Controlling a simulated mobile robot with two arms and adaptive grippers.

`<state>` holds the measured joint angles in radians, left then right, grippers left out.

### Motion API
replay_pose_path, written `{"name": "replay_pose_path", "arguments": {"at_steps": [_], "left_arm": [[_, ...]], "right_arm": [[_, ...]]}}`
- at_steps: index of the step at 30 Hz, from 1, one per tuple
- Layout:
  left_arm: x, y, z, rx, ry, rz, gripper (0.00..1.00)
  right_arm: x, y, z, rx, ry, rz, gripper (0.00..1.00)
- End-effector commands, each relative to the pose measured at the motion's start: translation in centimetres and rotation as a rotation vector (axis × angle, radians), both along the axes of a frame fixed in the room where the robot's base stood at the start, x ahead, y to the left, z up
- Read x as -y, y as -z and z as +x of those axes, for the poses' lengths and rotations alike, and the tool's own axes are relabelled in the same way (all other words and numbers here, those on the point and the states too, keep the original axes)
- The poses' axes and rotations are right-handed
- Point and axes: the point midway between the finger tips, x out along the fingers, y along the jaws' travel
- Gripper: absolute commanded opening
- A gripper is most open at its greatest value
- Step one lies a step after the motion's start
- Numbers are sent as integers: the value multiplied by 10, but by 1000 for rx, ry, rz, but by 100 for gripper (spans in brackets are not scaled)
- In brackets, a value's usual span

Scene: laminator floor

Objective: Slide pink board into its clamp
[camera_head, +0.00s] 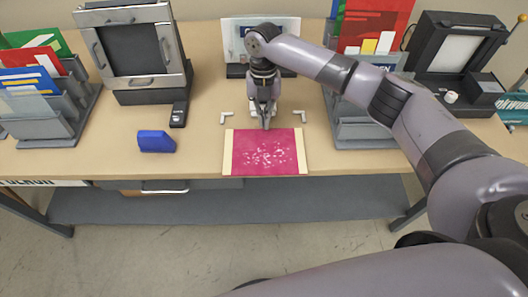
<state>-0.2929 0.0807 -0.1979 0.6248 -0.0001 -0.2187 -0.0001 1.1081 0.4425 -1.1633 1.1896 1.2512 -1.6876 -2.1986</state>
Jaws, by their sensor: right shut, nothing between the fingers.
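The pink board (265,152) lies flat at the table's front edge, with pale speckles on its face and beige strips along its left and right sides. My right gripper (266,122) points down at the board's far edge. It is shut with nothing in it; I cannot tell whether its tips touch the board. Two small white corner pieces (227,117) stand just behind the board, one on each side. I cannot tell for sure which part is the clamp. My left gripper is out of view.
A blue block (156,141) and a small black device (179,114) lie left of the board. A framed black press (133,48) stands behind them. Grey racks with coloured folders stand at left (45,120) and right (362,132). A black machine (455,55) stands far right.

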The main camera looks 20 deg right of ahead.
Motion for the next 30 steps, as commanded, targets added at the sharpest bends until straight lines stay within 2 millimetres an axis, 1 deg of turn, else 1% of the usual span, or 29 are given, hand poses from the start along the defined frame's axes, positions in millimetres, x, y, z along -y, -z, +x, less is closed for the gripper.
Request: {"name": "replay_pose_path", "arguments": {"at_steps": [1,6,8,12,18,21,23,30], "left_arm": [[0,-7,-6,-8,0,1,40],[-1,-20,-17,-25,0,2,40],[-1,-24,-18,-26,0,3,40],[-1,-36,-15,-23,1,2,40],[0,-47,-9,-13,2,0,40],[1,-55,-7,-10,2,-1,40],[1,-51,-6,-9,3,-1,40],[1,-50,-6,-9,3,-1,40]], "right_arm": [[-2,-3,-7,-1,-2,0,0],[-10,-4,-38,-3,-3,-1,0],[-13,-4,-50,-3,-2,0,0],[-22,-4,-79,-4,-3,1,0],[-31,-3,-109,-3,-1,1,0],[-30,6,-107,-4,4,-2,0],[-30,13,-106,-2,3,-1,0],[-30,17,-106,-2,2,-1,0]]}}
